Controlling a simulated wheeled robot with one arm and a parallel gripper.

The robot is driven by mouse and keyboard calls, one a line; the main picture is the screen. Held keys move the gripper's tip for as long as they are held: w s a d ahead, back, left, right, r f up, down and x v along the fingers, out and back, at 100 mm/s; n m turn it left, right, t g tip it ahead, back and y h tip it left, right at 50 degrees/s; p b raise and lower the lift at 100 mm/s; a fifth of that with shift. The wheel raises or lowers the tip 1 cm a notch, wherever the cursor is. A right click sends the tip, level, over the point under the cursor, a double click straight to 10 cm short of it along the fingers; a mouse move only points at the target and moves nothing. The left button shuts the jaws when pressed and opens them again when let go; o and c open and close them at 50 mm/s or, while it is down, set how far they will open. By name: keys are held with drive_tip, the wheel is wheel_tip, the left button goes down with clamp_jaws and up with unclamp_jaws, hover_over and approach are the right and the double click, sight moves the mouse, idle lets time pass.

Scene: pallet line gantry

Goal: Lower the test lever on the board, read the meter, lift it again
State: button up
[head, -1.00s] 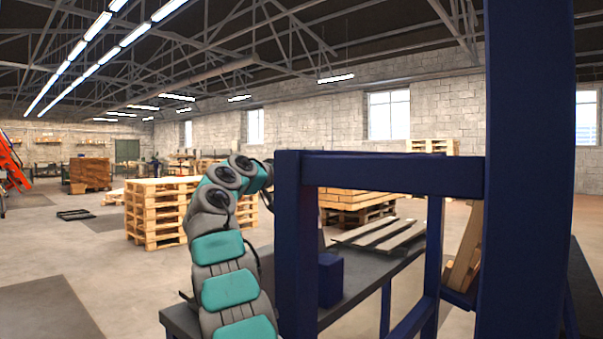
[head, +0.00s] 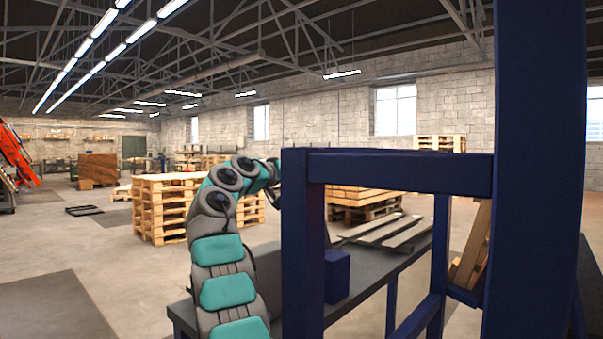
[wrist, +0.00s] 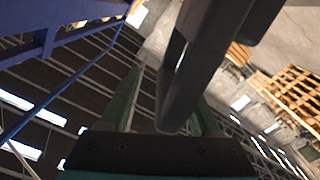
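In the wrist view my gripper (wrist: 165,105) has two greenish fingers standing well apart. A dark grey bar (wrist: 190,75) with a slot or loop in it crosses in front of the fingers from the top and partly hides the right one. I cannot tell whether this bar is the test lever, or whether it touches a finger. In the head view my gripper is hidden behind the blue post. No board or meter face can be made out in either view.
A blue frame (head: 400,170) with thick posts stands close in front, at the right. Behind it is a dark bench (head: 375,270) with grey slats (head: 380,229) and a blue block (head: 337,275). A pallet stack (head: 165,208) stands to the left. The floor at the left is mostly clear.

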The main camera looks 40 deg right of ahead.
drive_tip(key=shift+a, duration=0.15)
drive_tip(key=a+b, duration=0.3)
drive_tip(key=a, duration=0.4)
drive_tip(key=shift+s+a, duration=0.3)
drive_tip(key=shift+s, duration=0.05)
